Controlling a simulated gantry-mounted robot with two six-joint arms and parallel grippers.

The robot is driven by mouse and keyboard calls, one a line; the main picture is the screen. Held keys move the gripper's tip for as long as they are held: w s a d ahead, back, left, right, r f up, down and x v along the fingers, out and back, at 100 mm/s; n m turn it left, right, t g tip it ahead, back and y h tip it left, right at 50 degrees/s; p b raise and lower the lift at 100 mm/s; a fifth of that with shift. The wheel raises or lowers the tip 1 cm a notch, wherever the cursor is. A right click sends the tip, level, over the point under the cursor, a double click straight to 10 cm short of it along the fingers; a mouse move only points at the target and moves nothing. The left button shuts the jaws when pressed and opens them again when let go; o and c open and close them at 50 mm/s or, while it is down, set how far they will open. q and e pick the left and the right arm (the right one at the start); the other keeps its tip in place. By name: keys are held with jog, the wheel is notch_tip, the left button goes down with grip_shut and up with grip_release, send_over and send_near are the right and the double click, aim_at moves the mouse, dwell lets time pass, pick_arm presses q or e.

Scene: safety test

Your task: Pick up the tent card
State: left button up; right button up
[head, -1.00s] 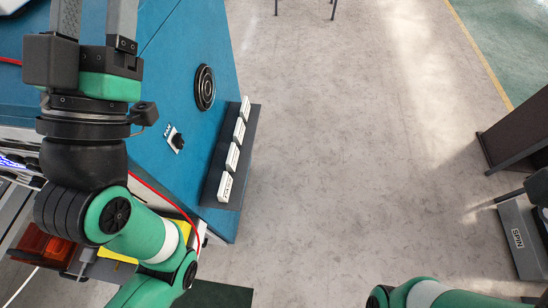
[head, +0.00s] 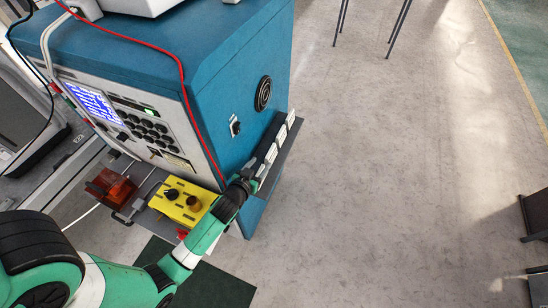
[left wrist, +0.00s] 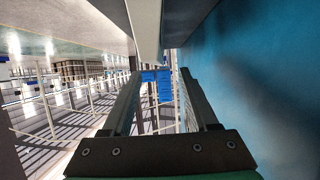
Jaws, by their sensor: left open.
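Several white tent cards (head: 281,133) stand in a row on a narrow dark shelf (head: 284,148) on the side of the blue machine. My left gripper (head: 252,173) is at the near end of this shelf, close to the nearest card (head: 262,169). Whether it touches that card cannot be told. In the left wrist view my left gripper (left wrist: 158,74) is open, its two fingers apart with no card visible between them. A pale bar (left wrist: 146,25) crosses the top of that view; I cannot tell what it is. My right gripper is not in view.
The blue machine (head: 225,95) has a round vent and a switch (head: 235,128) beside the shelf. A red cable (head: 184,95) hangs down its front. A yellow control box (head: 183,203) sits near my left arm.

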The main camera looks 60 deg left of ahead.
aim_at(267, 158)
pick_arm(q)
jog(key=x, duration=0.3)
jog(key=shift+w, duration=0.1)
jog(key=b+x, duration=0.2)
jog(key=x, duration=0.3)
jog(key=shift+w+b, duration=0.15)
jog(key=shift+b, duration=0.15)
jog(key=shift+d, duration=0.1)
grip_shut()
